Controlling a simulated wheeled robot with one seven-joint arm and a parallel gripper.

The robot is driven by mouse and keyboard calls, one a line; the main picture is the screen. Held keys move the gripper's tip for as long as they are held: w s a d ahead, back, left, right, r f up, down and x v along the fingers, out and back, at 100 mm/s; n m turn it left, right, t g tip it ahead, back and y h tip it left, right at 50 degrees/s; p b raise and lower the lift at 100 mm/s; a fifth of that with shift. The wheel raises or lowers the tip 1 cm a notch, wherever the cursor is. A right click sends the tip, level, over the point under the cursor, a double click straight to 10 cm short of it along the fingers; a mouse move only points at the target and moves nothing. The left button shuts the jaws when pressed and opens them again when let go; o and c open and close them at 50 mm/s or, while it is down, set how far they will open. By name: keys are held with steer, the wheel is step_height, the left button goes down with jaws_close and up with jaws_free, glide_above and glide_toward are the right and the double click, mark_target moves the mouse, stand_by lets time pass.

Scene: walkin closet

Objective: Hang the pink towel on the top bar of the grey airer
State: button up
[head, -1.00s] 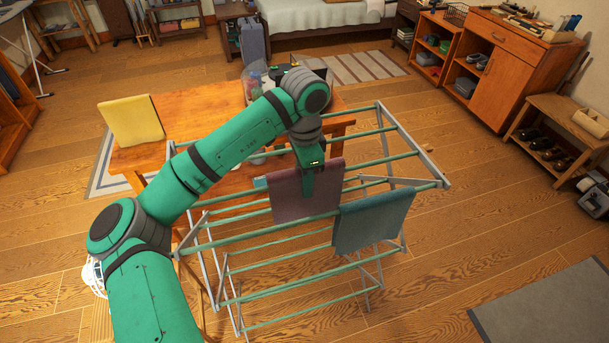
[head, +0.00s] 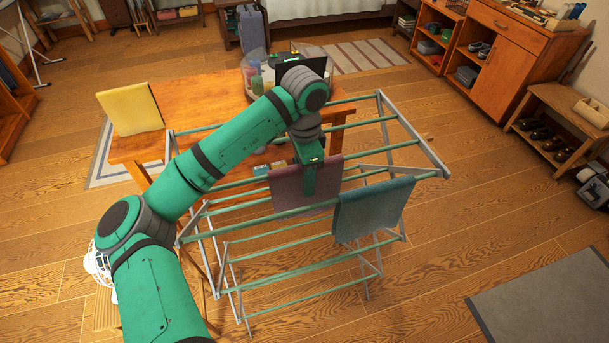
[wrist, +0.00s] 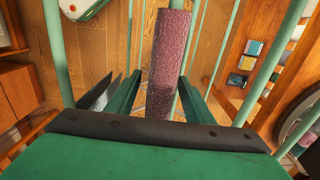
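The pink towel (head: 288,187) hangs over one of the upper green bars of the grey airer (head: 430,152), behind the bar with the teal towel. In the wrist view the pink towel (wrist: 168,65) lies folded over its bar, seen from above. My gripper (head: 309,190) is at the towel from above, one finger in front of its near face. In the wrist view my gripper (wrist: 160,90) has its fingers apart, one on each side of the towel, with gaps visible. The far finger is hidden in the head view.
A teal towel (head: 372,210) hangs on the front upper bar, right of the pink one. Floor to the right is clear up to a grey mat (head: 545,300).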

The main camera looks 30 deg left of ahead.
step_height(320, 180, up, 11)
steer(key=shift+f, duration=0.1)
stand_by(0.6)
